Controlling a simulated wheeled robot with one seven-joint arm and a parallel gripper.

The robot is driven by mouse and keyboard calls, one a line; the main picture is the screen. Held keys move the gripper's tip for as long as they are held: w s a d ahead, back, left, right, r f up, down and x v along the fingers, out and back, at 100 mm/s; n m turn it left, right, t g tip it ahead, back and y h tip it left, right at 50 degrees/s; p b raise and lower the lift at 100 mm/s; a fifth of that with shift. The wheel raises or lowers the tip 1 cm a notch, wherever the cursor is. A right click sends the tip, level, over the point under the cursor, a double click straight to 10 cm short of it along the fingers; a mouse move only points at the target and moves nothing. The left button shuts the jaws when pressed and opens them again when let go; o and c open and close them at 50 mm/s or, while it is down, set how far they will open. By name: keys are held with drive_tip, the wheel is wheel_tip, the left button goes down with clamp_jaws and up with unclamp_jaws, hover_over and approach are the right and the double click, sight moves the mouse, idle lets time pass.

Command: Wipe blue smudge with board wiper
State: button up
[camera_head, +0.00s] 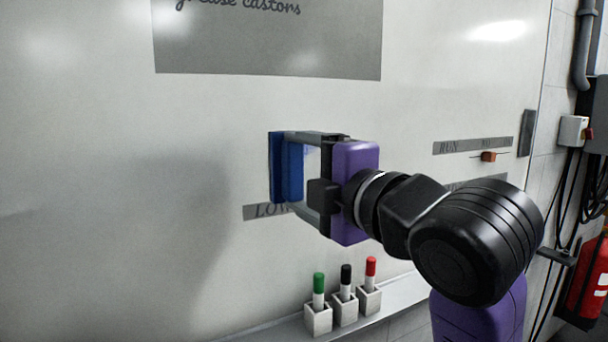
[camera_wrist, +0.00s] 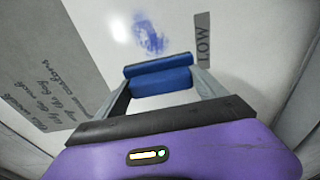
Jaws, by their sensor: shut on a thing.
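The board wiper (camera_head: 288,167) is a blue block held between the fingers of my gripper (camera_head: 300,172), close to the whiteboard (camera_head: 120,160). In the wrist view the wiper (camera_wrist: 160,78) spans the gap between my two fingertips (camera_wrist: 160,86). The blue smudge (camera_wrist: 150,36) is a scribbled patch on the board, just beyond the wiper and left of the LOW label. In the head view a bit of the smudge (camera_head: 308,150) shows between my fingers; the rest is hidden by the wiper and gripper. I cannot tell whether the wiper touches the board.
The LOW label (camera_head: 265,211) is on the board below the wiper. Green, black and red markers (camera_head: 346,282) stand in holders on the ledge (camera_head: 400,290). A grey notice (camera_head: 270,40) is above. A RUN label (camera_head: 470,145) and a fire extinguisher (camera_head: 588,280) are right.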

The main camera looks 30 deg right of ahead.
drive_tip(key=shift+w, duration=2.3)
drive_tip(key=shift+w, duration=1)
drive_tip(key=d+b, duration=0.1)
drive_tip(key=d, duration=0.9)
drive_tip(key=shift+d, duration=0.3)
drive_tip(key=shift+a, duration=5.25)
drive_tip(key=d, duration=1)
drive_tip(key=shift+d+r, duration=0.25)
drive_tip(key=shift+r, duration=0.05)
